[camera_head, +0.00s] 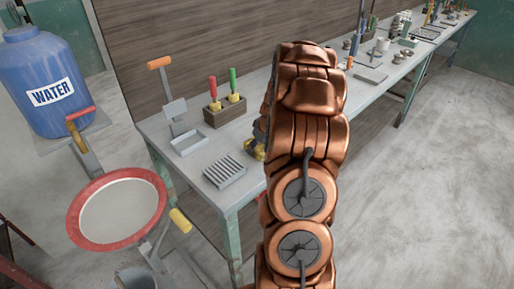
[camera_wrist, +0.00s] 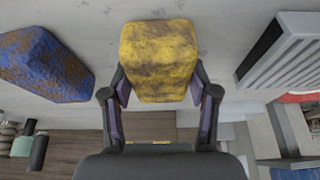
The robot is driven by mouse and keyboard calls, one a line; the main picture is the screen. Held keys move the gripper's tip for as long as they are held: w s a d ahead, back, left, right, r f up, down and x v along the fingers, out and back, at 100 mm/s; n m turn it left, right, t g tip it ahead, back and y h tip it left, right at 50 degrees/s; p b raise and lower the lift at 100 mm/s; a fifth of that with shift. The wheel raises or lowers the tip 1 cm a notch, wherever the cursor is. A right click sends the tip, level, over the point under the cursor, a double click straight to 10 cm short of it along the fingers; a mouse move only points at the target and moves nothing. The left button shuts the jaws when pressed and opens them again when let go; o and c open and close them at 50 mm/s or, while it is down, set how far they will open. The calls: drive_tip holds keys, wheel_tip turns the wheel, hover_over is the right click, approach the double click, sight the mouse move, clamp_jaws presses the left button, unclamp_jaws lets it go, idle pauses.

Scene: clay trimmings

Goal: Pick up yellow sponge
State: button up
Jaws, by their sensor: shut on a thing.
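The yellow sponge (camera_wrist: 158,55), mottled with dark stains, sits between the two fingers of my gripper (camera_wrist: 160,94) in the wrist view. The fingers are closed against its two sides. In the head view only a small yellow part of the sponge (camera_head: 255,151) shows at the left edge of my copper arm, close to the tabletop; my arm hides the rest and most of the gripper. I cannot tell whether the sponge still touches the table.
A blue, stained sponge (camera_wrist: 45,68) lies left of the gripper in the wrist view. A grey ribbed rack (camera_head: 225,172) and a shallow tray (camera_head: 188,143) sit on the workbench (camera_head: 230,197). A wooden holder (camera_head: 226,111) with red- and green-handled tools stands behind.

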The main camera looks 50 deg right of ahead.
sight(259, 146)
drive_tip(key=shift+r+b, duration=0.8)
drive_tip(key=shift+r, duration=0.7)
drive_tip(key=shift+s+r, duration=0.15)
drive_tip(key=shift+s, duration=0.2)
drive_tip(key=s+a+r+b, duration=0.1)
drive_tip(key=s+b, duration=0.3)
drive_tip(key=s, duration=1.1)
drive_tip(key=shift+s+a+r+b, duration=0.15)
drive_tip(key=shift+a+r+b, duration=0.1)
drive_tip(key=shift+b, duration=0.1)
drive_tip(key=shift+o, duration=1.4)
drive_tip(key=c, duration=0.4)
